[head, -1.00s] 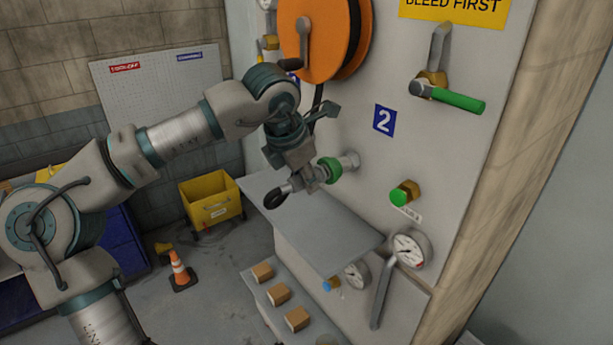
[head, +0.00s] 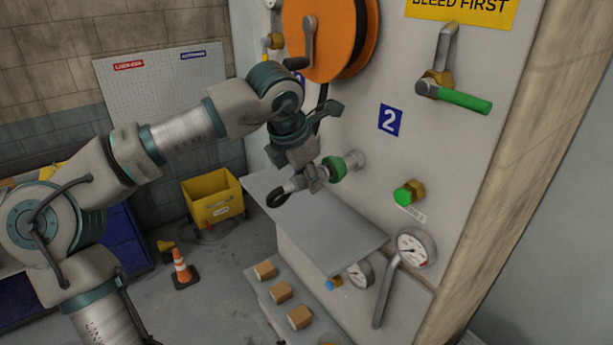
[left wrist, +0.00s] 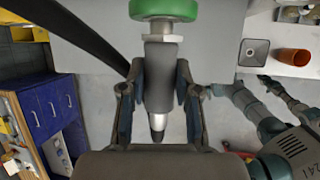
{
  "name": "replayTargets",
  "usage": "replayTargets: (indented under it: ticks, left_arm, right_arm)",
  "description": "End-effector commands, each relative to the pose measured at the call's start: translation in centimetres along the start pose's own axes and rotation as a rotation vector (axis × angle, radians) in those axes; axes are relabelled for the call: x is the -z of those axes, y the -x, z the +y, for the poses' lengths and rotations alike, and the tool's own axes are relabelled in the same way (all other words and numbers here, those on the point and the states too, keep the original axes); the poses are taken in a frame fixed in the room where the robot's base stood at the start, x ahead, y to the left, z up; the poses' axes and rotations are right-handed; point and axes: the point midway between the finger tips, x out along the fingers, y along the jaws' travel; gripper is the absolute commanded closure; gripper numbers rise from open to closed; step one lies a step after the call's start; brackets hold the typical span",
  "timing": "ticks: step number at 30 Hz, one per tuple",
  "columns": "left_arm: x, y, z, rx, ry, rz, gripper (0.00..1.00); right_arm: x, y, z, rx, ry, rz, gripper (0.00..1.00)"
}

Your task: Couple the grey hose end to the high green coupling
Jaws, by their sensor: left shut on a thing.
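The high green coupling (head: 337,168) is a green ring on a metal stub on the panel, beside the blue "2" sign. My left gripper (head: 312,180) is just left of it. In the left wrist view its two fingers (left wrist: 158,105) are shut around the grey hose end (left wrist: 162,55). The hose end's narrow metal tip points down in that view, and its other end meets or overlaps the green ring (left wrist: 165,9). Whether they are joined or only lined up, I cannot tell. My right gripper is not clearly visible.
A lower green-capped fitting (head: 405,196) and a gauge (head: 416,247) are to the right. A grey shelf (head: 320,225) lies below the gripper. A green-handled valve (head: 455,96) and orange reel (head: 325,35) are above. A dark hose (left wrist: 95,35) runs beside the gripper.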

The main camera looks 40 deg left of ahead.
Motion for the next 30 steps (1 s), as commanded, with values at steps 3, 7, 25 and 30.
replayTargets:
  ticks: [3, 7, 25, 30]
  left_arm:
    - [-0.1, 0.1, 0.0, 0.0, 0.0, -0.001, 1.0]
    - [-0.1, 0.1, 0.0, 0.0, 0.0, -0.002, 1.0]
    - [-0.8, -0.2, -0.1, 0.0, 0.0, -0.002, 1.0]
    - [-1.1, -0.3, -0.1, 0.0, 0.0, -0.002, 1.0]
  right_arm:
    - [0.0, 0.0, -0.2, 0.002, -0.001, 0.001, 1.0]
    - [0.1, 0.0, -0.2, 0.003, 0.0, 0.001, 1.0]
    - [0.0, 0.0, 0.0, 0.001, 0.002, 0.0, 1.0]
    - [-0.1, 0.0, 0.1, -0.002, 0.003, -0.001, 1.0]
